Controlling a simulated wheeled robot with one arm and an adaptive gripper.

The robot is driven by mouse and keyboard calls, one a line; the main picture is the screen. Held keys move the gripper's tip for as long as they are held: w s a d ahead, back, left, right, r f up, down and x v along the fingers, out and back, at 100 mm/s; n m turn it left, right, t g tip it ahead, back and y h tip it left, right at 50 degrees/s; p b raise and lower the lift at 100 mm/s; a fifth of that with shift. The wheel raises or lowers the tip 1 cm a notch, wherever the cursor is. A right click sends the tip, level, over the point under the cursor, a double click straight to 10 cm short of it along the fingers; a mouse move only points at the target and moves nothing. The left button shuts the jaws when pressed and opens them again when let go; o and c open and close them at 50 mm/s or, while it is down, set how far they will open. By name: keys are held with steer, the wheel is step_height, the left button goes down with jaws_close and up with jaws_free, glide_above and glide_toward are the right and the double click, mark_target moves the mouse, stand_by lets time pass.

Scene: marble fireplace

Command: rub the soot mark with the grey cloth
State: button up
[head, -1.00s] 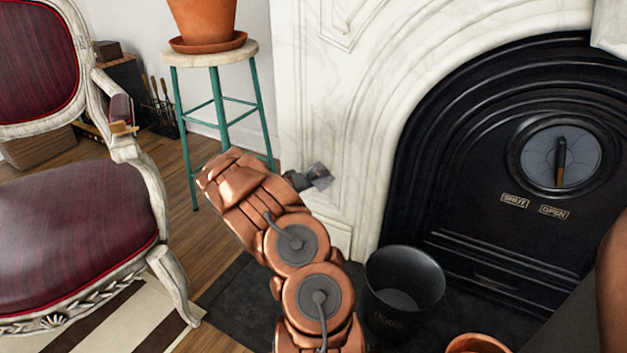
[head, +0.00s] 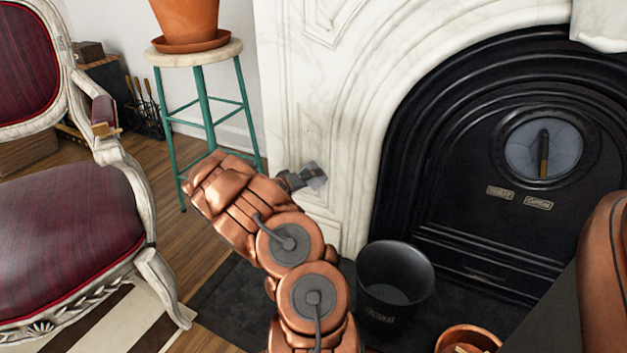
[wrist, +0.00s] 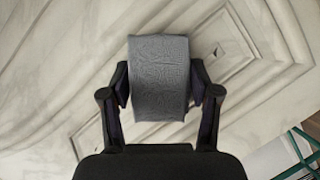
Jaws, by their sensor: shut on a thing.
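My gripper (head: 300,179) is shut on the grey cloth (head: 314,175), in front of the lower left part of the white marble surround (head: 335,75). In the wrist view, the folded cloth (wrist: 160,75) sits between the two black fingers of my gripper (wrist: 160,92), with the marble behind it. Faint grey smudging shows on the marble above the cloth in the head view; I cannot clearly tell the soot mark from the veining. I cannot tell whether the cloth touches the marble.
A green-legged stool (head: 205,105) with a terracotta pot (head: 185,20) stands left of the surround. A red armchair (head: 70,215) is at left.

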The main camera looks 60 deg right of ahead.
steer(key=shift+w, duration=1.25)
steer(key=shift+w+a, duration=0.15)
steer(key=shift+w, duration=1.7)
steer(key=a, duration=0.6)
steer(key=shift+s, duration=0.2)
steer(key=shift+a, duration=0.15)
steer(key=shift+a, duration=1.35)
